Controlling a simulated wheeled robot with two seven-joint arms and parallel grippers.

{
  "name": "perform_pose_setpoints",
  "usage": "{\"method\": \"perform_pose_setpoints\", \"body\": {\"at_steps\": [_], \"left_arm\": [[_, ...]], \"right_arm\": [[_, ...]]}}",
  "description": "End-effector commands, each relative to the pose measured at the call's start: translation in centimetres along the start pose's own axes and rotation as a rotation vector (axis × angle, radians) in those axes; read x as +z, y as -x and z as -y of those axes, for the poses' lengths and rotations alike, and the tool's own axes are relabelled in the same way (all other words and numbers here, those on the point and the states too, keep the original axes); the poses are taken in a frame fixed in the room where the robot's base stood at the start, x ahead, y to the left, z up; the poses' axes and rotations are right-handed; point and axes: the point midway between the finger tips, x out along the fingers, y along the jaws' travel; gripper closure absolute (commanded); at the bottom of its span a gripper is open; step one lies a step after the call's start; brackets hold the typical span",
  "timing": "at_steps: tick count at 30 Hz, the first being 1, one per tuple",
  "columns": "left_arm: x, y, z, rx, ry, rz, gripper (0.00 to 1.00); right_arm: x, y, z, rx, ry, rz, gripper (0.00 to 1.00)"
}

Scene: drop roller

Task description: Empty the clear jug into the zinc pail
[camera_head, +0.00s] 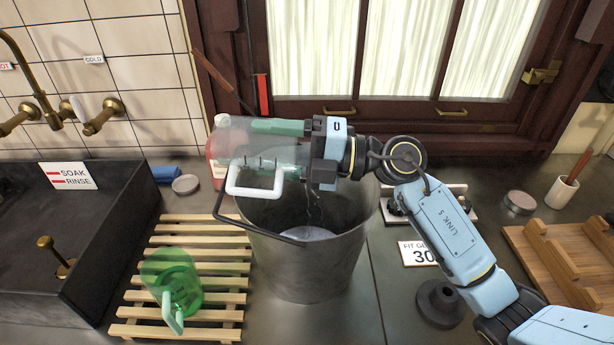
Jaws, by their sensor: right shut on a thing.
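The clear jug (243,148) has a white handle (254,186) and lies tipped on its side above the zinc pail (310,268). My right gripper (290,142) is shut on the clear jug, reaching in from the right. A thin stream hangs below the jug's right end, inside the pail's mouth. Pale liquid shows in the pail. The pail stands upright on the counter, its dark bail lying toward the front left. The jug and gripper hide part of the pail's back rim. My left gripper is not in view.
A green jug (174,285) stands on a slatted wooden rack (200,228) left of the pail. A dark sink (75,225) is at far left. A wooden stand (560,258) and white cup (562,190) are at right. A red bottle (215,172) stands behind the clear jug.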

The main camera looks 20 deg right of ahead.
Motion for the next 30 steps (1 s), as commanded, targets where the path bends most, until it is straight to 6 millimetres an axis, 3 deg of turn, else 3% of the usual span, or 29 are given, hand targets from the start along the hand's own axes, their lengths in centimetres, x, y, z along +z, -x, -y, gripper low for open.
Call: {"method": "perform_pose_setpoints", "body": {"at_steps": [14,16,24,30], "left_arm": [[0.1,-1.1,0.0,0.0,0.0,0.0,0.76],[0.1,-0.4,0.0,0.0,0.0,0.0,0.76],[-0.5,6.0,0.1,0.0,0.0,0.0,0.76],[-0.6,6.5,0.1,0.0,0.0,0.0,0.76]], "right_arm": [[0.2,0.1,-0.2,0.061,0.001,0.009,0.72],[0.2,0.0,-0.5,0.039,0.002,0.006,0.72],[0.4,-1.1,-1.7,-0.217,0.007,-0.028,0.72],[0.3,-1.6,-1.0,-0.278,0.004,-0.034,0.72]]}}
